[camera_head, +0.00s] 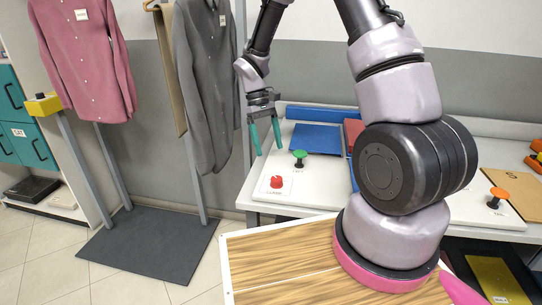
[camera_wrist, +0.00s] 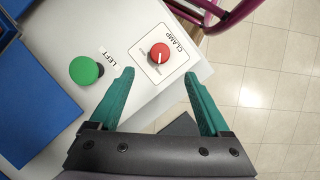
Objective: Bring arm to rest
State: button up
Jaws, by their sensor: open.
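My gripper (camera_head: 265,137) hangs with its teal fingers pointing down above the left end of the white table, close to the green button and the red clamp knob. In the wrist view my gripper (camera_wrist: 158,85) is open, with nothing between its fingers. The red knob (camera_head: 276,182) sits on a white plate marked CLAMP; it also shows in the wrist view (camera_wrist: 159,53) beyond and between the fingertips. The green button (camera_head: 299,155) stands to its right, and in the wrist view (camera_wrist: 86,70) it lies left of the fingers, by the word LEFT. I see no contact.
An orange button (camera_head: 498,194) stands at the right. A grey garment (camera_head: 204,80) and a pink shirt (camera_head: 85,60) hang at left. A dark mat (camera_head: 150,245) lies on the floor.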

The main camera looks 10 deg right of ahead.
jog(key=shift+r, duration=0.2)
jog(key=s+d+r+m+t+y, duration=0.1)
jog(key=s+d+r+m+t, duration=0.15)
jog(key=r, duration=0.75)
jog(key=s+d+r+m+t+y, duration=0.1)
jog(key=s+d+r+m+t, duration=0.15)
jog(key=r, duration=0.75)
jog(key=s+d+r+m+t+y, duration=0.1)
jog(key=s+d+r+m+t, duration=0.1)
jog(key=s+r+t, duration=0.4)
jog(key=shift+s+d+r+m+y, duration=0.3)
jog(key=shift+s+r+m, duration=0.4)
jog(key=shift+s+r, duration=2.05)
jog(key=shift+s+f, duration=0.25)
jog(key=shift+f, duration=0.05)
